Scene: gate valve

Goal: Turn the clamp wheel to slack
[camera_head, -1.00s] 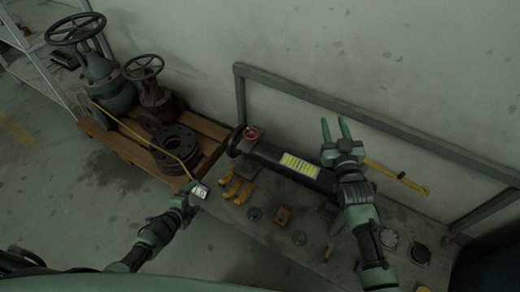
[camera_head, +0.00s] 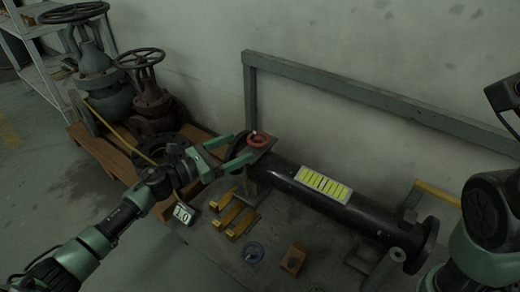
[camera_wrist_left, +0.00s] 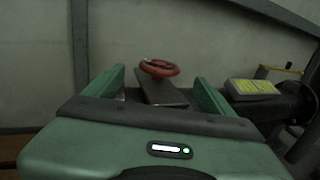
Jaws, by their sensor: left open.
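The clamp wheel is a small red handwheel (camera_head: 258,140) on a grey bracket (camera_head: 262,153) at the left end of a black pipe (camera_head: 345,205). My left gripper (camera_head: 236,150) is open, its two green fingers pointing at the wheel from the left. In the left wrist view the wheel (camera_wrist_left: 160,68) shows between and beyond the open fingers (camera_wrist_left: 160,80), above the bracket's flat plate. The fingers do not appear closed around it. My right arm shows at the right edge, but its gripper is not in view.
Large valves with handwheels (camera_head: 138,58) stand on a wooden pallet (camera_head: 108,150) at the left. Yellow pieces (camera_head: 240,222), a small brown block (camera_head: 293,259) and a white tag (camera_head: 184,213) lie near the bracket. A grey rail (camera_head: 380,105) runs along the wall behind.

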